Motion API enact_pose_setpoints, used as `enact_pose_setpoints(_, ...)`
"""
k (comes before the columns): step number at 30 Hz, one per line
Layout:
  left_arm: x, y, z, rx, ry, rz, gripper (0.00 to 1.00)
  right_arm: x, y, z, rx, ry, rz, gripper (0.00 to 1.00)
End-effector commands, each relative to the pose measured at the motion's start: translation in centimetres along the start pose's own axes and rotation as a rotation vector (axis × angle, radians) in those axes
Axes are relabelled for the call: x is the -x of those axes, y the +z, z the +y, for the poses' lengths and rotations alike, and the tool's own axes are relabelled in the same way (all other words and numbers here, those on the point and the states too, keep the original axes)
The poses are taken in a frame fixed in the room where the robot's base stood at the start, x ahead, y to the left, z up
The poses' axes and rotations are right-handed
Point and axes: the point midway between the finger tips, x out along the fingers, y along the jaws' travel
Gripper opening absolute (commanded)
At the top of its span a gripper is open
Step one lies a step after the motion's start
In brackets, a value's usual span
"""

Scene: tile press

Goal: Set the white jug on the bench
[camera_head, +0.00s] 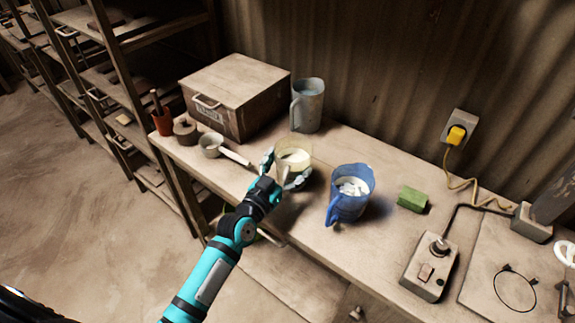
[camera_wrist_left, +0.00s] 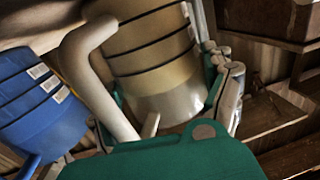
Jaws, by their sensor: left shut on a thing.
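The white jug (camera_head: 293,158) is pale and cream-toned, upright or nearly so, with light contents showing at its open top. My left gripper (camera_head: 283,171) is shut around its body, one finger on each side. In the left wrist view, the jug (camera_wrist_left: 155,65) has dark bands and a thick pale handle (camera_wrist_left: 88,75) between the gripper's fingers. The jug is over the front part of the bench (camera_head: 335,255); a shadow lies on the wood nearby, but I cannot tell whether its base touches. My right gripper is not in view.
A blue jug (camera_head: 351,207) with white pieces stands close on the right, with a green block (camera_head: 412,198) beyond. A grey jug (camera_head: 312,108) and wooden box (camera_head: 235,85) stand behind. A ladle (camera_head: 212,144) lies left. A switch box (camera_head: 430,266) is at right.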

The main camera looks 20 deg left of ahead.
Motion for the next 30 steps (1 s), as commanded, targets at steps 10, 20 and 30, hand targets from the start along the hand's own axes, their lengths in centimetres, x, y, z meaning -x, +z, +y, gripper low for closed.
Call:
enact_pose_setpoints(10,0.0,0.2,0.0,0.0,0.0,-0.001,1.0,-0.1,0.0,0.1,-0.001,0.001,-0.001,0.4)
enact_pose_setpoints(20,1.4,0.2,0.0,0.001,0.001,-0.003,1.0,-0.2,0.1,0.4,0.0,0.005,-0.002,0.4)
enact_pose_setpoints(30,8.6,0.2,0.0,-0.001,0.0,-0.003,1.0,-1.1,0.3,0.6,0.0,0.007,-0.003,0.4)
